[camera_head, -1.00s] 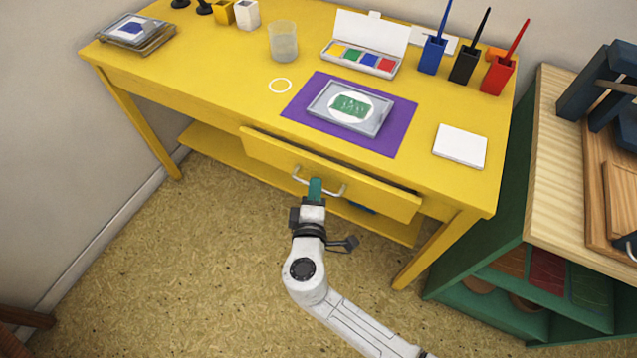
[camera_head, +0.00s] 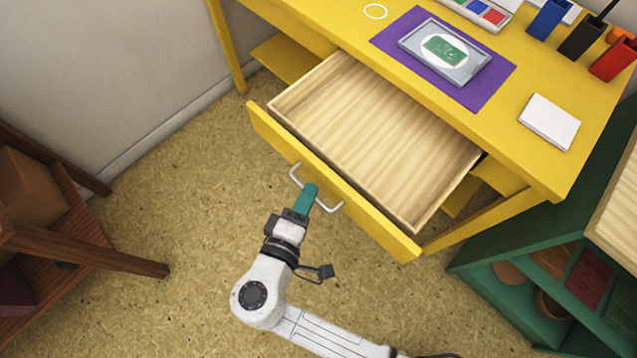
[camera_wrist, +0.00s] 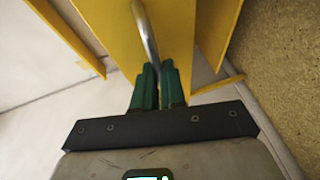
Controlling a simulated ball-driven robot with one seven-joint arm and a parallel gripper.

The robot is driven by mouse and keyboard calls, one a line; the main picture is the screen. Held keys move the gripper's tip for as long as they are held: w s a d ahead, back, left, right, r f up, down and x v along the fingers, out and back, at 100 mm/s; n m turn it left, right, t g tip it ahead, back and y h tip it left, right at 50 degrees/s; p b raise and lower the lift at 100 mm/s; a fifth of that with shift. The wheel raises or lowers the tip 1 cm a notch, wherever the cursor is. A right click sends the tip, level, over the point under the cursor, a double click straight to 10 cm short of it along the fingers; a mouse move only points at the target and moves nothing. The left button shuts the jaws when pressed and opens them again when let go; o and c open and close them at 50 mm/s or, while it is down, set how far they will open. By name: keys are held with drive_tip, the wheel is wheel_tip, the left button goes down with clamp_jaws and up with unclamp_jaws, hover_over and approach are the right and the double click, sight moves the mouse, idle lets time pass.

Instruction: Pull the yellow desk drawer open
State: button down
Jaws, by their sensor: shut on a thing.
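The yellow desk drawer (camera_head: 335,183) stands pulled well out from the yellow desk (camera_head: 490,135) in the head view. Its pale wooden inside (camera_head: 385,125) looks empty. A silver bar handle (camera_head: 329,207) is on the drawer front. My gripper (camera_head: 310,190), with green fingers, is at the middle of this handle and shut on it. In the wrist view the handle (camera_wrist: 146,35) runs down between the green fingertips (camera_wrist: 158,72), and the yellow drawer front is behind it. The fingers hide part of the handle.
On the desk top are a purple mat (camera_head: 480,90) with a grey inkpad (camera_head: 446,51), a white pad (camera_head: 549,120) and pen cups (camera_head: 582,38). A green shelf unit (camera_head: 520,235) stands right, a brown wooden stand (camera_head: 60,215) left. Speckled floor is clear between.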

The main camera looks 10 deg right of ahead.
drive_tip(key=shift+s+a+f, duration=0.1)
drive_tip(key=shift+s, duration=0.05)
drive_tip(key=c, duration=1.2)
unclamp_jaws()
drive_tip(key=v, duration=1)
drive_tip(key=shift+s+a, duration=0.2)
drive_tip(key=shift+s, duration=0.15)
